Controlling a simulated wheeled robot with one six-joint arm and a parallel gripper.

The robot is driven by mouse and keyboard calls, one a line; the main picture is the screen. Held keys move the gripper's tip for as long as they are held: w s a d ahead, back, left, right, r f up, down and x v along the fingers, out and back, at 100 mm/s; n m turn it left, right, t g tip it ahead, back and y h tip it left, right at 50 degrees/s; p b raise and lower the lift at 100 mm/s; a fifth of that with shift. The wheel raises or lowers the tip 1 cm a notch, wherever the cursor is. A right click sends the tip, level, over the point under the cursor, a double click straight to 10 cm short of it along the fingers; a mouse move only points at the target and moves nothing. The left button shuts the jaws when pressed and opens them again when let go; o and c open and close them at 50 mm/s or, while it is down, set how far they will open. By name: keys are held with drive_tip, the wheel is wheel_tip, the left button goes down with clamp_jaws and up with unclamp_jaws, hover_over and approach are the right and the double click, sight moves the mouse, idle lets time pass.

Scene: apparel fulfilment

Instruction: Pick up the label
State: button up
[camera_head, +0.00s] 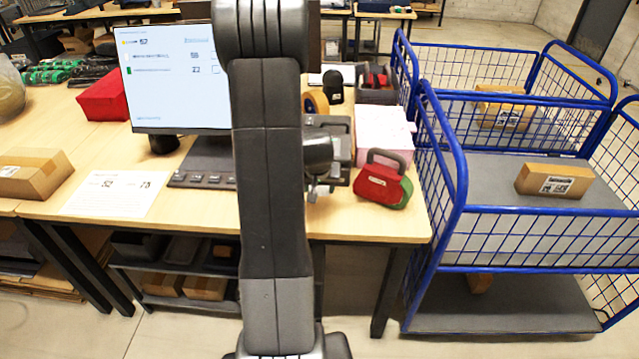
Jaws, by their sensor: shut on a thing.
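My arm stands upright in the middle of the camera_head view and covers part of the table. My gripper (313,190) shows only in part, just right of the arm, low over the dark equipment on the table. Its fingers are small and shut. A small pale piece (336,171) shows right beside the fingers and seems to be the label; its outline is not clear. Dark equipment (335,125), perhaps a label printer, stands behind the gripper and is partly hidden by the arm.
A red and green pouch (383,182) and pink box (385,130) are to the right. A paper sheet (112,190) and carton (35,173) lie left. A blue cart (455,175) stands right, holding cartons.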

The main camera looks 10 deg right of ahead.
drive_tip(key=shift+r+p, duration=0.45)
drive_tip(key=shift+p, duration=0.15)
drive_tip(key=w+d+r+p+v, duration=0.1)
drive_tip(key=w+p+v, duration=0.1)
drive_tip(key=v, duration=1.2)
drive_tip(key=shift+w+r, duration=0.15)
drive_tip(key=shift+r, duration=0.15)
